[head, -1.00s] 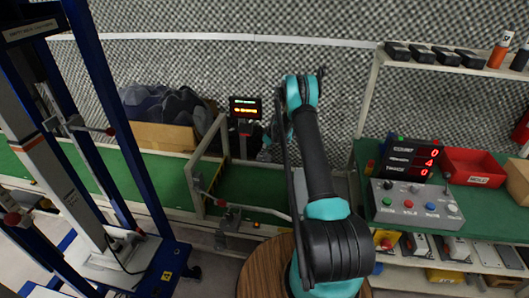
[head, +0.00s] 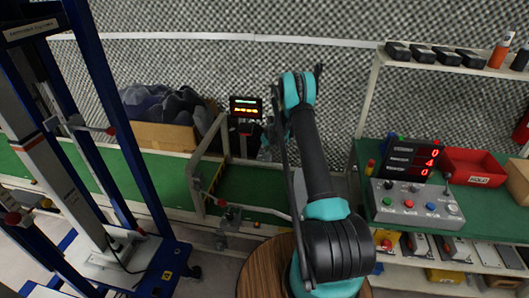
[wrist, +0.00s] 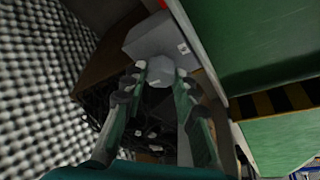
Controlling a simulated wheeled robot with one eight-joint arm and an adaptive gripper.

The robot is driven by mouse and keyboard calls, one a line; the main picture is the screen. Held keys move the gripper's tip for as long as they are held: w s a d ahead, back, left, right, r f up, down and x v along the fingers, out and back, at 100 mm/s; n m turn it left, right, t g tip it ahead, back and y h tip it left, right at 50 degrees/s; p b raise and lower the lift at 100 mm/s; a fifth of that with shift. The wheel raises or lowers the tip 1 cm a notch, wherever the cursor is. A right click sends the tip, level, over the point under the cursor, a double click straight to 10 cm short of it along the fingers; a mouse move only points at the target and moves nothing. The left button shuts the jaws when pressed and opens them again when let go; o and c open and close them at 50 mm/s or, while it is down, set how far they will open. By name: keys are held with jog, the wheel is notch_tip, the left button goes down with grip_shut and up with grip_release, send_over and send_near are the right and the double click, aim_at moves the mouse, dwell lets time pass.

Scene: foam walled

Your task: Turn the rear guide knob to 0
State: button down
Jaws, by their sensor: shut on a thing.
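In the wrist view my gripper (wrist: 160,78) is shut on a grey faceted knob (wrist: 160,70), one finger on each side of it. The knob sits against a grey box-like block (wrist: 155,42) with a small white label. I take it for the rear guide knob; its scale and pointer are not readable here. In the head view my gripper is mostly hidden behind my arm, at the far side of the green conveyor (head: 242,184).
A small lit display (head: 245,107) stands behind the conveyor. A metal guide frame (head: 196,165) crosses the belt left of my arm. A control box (head: 415,203) and a red bin (head: 474,167) are at right. A blue frame (head: 110,130) stands at left.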

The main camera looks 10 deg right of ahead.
jog(key=c, duration=1.2)
grip_release()
jog(key=v, duration=1.2)
jog(key=shift+w, duration=0.1)
jog(key=s+r+m+h, duration=0.1)
jog(key=s+r, duration=0.8)
jog(key=s, duration=0.3)
jog(key=s+r+m, duration=0.2)
jog(key=s+r, duration=0.6)
jog(key=s, duration=1.2)
jog(key=s+d+m, duration=0.1)
jog(key=s, duration=0.8)
jog(key=s+m+h, duration=0.1)
jog(key=s, duration=0.9)
jog(key=shift+d+f, duration=0.4)
